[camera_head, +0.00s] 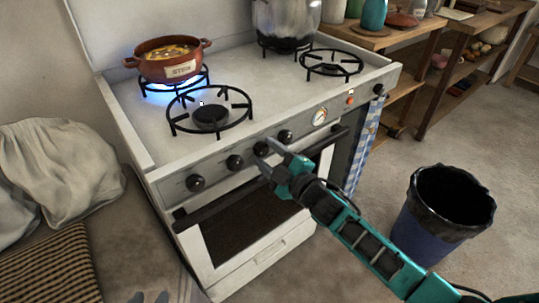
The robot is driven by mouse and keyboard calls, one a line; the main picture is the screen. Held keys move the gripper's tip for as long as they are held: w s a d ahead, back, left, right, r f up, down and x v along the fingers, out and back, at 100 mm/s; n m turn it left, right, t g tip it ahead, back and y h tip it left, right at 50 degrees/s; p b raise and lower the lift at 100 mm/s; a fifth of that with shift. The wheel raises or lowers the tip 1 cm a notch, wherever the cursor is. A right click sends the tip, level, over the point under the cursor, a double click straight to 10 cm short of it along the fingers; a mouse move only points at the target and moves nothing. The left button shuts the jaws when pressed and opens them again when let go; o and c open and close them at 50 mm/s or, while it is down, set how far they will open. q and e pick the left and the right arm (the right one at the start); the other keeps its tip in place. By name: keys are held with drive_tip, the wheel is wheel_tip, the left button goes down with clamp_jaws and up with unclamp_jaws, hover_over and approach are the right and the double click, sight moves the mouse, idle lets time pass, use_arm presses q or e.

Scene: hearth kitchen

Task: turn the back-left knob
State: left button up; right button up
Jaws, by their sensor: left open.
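The stove (130,110) has a row of dark knobs on its front panel: a leftmost knob (196,183), a second knob (235,162), a third knob (261,148) and a fourth knob (285,136). No readable labels show which is the back-left knob. The back-left burner (174,90) has a blue flame under a brown pot (176,53) labelled "STEIN". My right gripper (265,152) is at the third knob, with its fingertips close around it; I cannot tell whether they touch it.
A large metal pot (286,18) stands on the back-right burner. An oven handle (230,198) runs below the knobs. A bin (440,215) stands right of my right arm. Cloth (60,170) lies on the left. Wooden shelves (405,60) stand on the right.

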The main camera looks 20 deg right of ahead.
drive_tip(key=shift+o, duration=1.2)
use_arm(q)
drive_tip(key=shift+a, duration=0.1)
use_arm(e)
drive_tip(key=shift+s, duration=0.1)
use_arm(q)
drive_tip(key=shift+s+a+r+p, duration=0.2)
drive_tip(key=shift+s+p, duration=0.1)
drive_tip(key=shift+p, duration=0.4)
use_arm(e)
drive_tip(key=v, duration=1.2)
drive_tip(key=shift+s+d, duration=0.2)
drive_tip(key=shift+s, duration=0.15)
use_arm(q)
drive_tip(key=shift+w, duration=0.2)
